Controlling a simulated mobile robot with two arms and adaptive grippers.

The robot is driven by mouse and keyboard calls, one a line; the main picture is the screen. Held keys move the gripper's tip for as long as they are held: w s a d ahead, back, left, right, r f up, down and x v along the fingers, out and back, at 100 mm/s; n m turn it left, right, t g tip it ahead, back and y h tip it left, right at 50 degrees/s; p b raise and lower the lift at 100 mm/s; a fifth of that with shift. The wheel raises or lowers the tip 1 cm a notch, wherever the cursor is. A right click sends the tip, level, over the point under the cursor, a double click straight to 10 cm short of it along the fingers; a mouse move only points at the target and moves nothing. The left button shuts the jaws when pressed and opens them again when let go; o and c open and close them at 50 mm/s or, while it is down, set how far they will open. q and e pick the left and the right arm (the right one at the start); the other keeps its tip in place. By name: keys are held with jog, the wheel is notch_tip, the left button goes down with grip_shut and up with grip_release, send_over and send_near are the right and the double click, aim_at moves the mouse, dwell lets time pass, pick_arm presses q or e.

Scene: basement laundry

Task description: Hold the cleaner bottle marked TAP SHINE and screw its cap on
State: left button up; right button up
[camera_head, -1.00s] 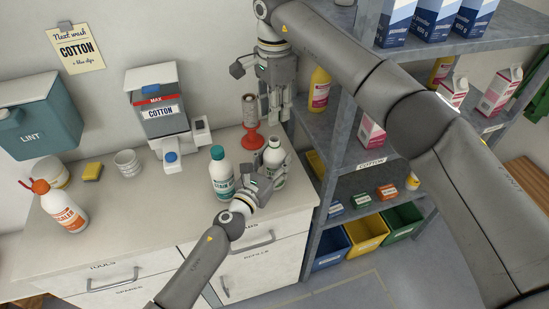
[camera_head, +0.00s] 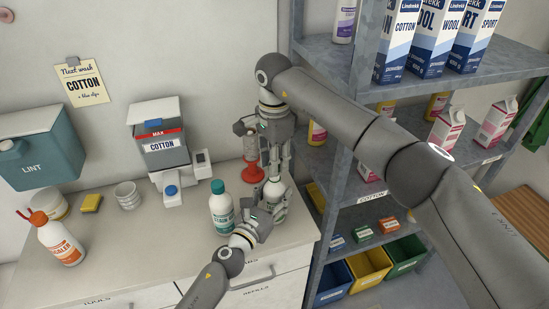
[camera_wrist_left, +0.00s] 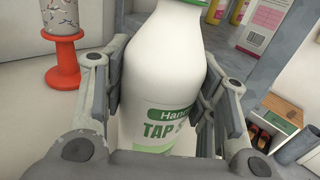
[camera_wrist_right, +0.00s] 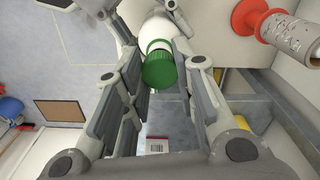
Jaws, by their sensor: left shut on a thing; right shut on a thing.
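The TAP SHINE bottle (camera_head: 277,192), white with a green label, stands upright near the right end of the counter. In the left wrist view the bottle (camera_wrist_left: 165,75) is between the fingers of my left gripper (camera_wrist_left: 163,92), which is shut on its body. Part of the label is hidden there. My right gripper (camera_head: 275,168) points down from above the bottle and is shut on the green cap (camera_wrist_right: 160,69). In the right wrist view the cap lies in line with the bottle's neck (camera_wrist_right: 158,44). I cannot tell how far it is threaded.
A teal-capped bottle (camera_head: 221,212) stands just left of my left gripper. A red stand with a patterned roll (camera_head: 251,165) is close behind my right gripper. The metal shelf unit (camera_head: 345,130) rises to the right. An orange-labelled spray bottle (camera_head: 60,240) stands far left.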

aim_at(273, 190)
jog(key=shift+f, duration=0.7)
jog(key=shift+f, duration=0.55)
